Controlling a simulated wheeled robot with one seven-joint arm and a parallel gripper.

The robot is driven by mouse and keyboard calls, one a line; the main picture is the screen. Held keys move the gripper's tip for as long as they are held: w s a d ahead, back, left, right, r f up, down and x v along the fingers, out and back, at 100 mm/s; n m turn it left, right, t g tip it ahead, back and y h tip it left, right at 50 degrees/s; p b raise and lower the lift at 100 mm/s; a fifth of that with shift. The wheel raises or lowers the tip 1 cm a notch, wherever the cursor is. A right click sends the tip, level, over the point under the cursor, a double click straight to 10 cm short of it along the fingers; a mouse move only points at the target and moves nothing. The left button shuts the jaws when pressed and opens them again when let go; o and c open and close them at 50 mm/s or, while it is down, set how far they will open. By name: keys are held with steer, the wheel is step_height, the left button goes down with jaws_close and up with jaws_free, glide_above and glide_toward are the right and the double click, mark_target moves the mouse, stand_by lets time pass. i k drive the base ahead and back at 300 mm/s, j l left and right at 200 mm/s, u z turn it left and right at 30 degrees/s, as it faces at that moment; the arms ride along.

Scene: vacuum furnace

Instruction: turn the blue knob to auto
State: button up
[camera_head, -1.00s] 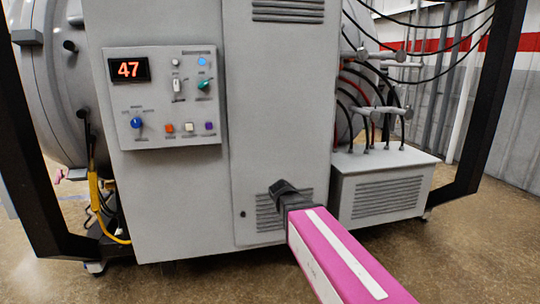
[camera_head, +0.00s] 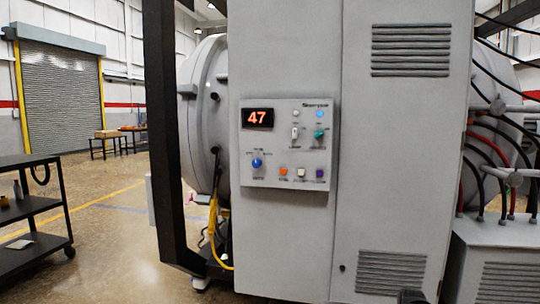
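The blue knob (camera_head: 257,163) is a small round knob at the lower left of the grey control panel (camera_head: 274,142). The panel is on the front of the tall grey cabinet. Small labels surround the knob, but they are too small to read, and I cannot tell which one it points to. Only a dark tip of my gripper (camera_head: 412,297) shows at the bottom edge, in front of the lower vent. It is well below and right of the knob, apart from the panel. Its fingers are mostly out of frame.
The panel also has a red display (camera_head: 257,118) reading 47, a green knob (camera_head: 319,134), a white switch and several small buttons. A black frame post (camera_head: 165,130) stands left of the cabinet. A black cart (camera_head: 35,205) is at far left, with open floor between.

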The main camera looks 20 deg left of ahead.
mark_target(256, 163)
steer(key=u, duration=1.1)
